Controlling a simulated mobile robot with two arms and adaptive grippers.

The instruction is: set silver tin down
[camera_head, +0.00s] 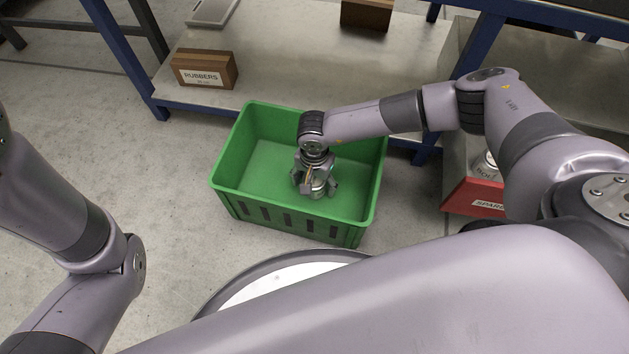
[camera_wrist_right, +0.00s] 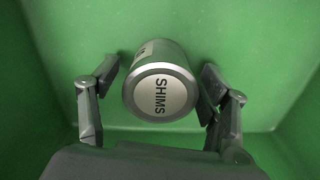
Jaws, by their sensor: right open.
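A silver tin (camera_wrist_right: 160,92) with SHIMS on its lid stands inside a green crate (camera_head: 228,190), seen from above in the right wrist view. In the head view the tin (camera_head: 319,188) shows small and partly covered by my right gripper (camera_head: 316,190). My right gripper reaches down into the crate. In the right wrist view its fingers (camera_wrist_right: 158,105) are open, one on each side of the tin, with gaps showing between them and it. My left arm comes in at the left of the head view, but its gripper is out of view.
A metal shelf with blue posts stands behind the crate, holding a RUBBERS box (camera_head: 204,69) and another brown box (camera_head: 367,14). A red SPARE-marked bin (camera_head: 472,197) sits to the right. The crate floor around the tin looks clear.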

